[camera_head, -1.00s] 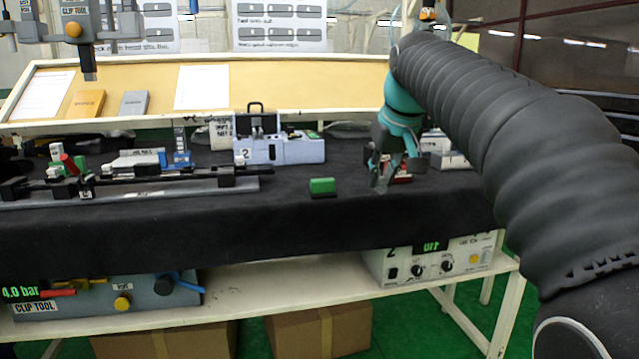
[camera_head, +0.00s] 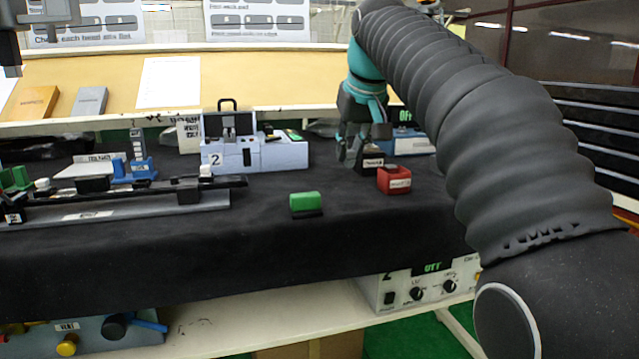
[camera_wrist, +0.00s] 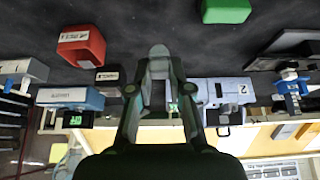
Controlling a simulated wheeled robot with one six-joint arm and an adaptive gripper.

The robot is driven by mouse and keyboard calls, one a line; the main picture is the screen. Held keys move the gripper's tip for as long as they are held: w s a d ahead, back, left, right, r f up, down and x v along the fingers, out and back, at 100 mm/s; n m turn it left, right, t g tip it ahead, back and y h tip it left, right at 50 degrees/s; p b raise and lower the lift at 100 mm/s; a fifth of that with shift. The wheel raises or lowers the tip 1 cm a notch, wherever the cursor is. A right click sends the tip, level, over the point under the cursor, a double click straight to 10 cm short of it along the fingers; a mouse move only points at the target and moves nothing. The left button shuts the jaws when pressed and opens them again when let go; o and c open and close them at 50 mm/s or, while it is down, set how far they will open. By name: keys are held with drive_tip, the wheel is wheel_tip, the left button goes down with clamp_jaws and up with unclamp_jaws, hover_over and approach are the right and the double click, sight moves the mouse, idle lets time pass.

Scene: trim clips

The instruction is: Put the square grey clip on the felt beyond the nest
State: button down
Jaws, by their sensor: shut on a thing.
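My gripper (camera_head: 352,165) is over the black felt (camera_head: 360,215), left of the red block and right of the blue-grey fixture marked 2. In the wrist view, my gripper (camera_wrist: 159,62) is shut on a small light grey piece (camera_wrist: 159,51), which I take for the square grey clip. The fingers hide much of it, so its shape is unclear. In the head view I cannot make it out, nor tell its height above the felt. The fixture marked 2 (camera_head: 255,155) has an open upright lid; I cannot tell if it is the nest.
A red block (camera_head: 395,180), a dark labelled block (camera_head: 371,162) and a blue box (camera_head: 412,144) stand right of my gripper. A green block (camera_head: 305,202) lies nearer the front edge. A long rail (camera_head: 130,205) is at left. Felt between the green and red blocks is clear.

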drive_tip(key=w+a+f, duration=0.4)
drive_tip(key=w+a, duration=0.1)
drive_tip(key=shift+w+a+f, duration=0.1)
drive_tip(key=shift+w+f, duration=0.15)
drive_tip(key=shift+f+b, duration=0.55)
drive_tip(key=shift+f, duration=1.45)
drive_tip(key=shift+f, duration=0.15)
drive_tip(key=c, duration=1.1)
unclamp_jaws()
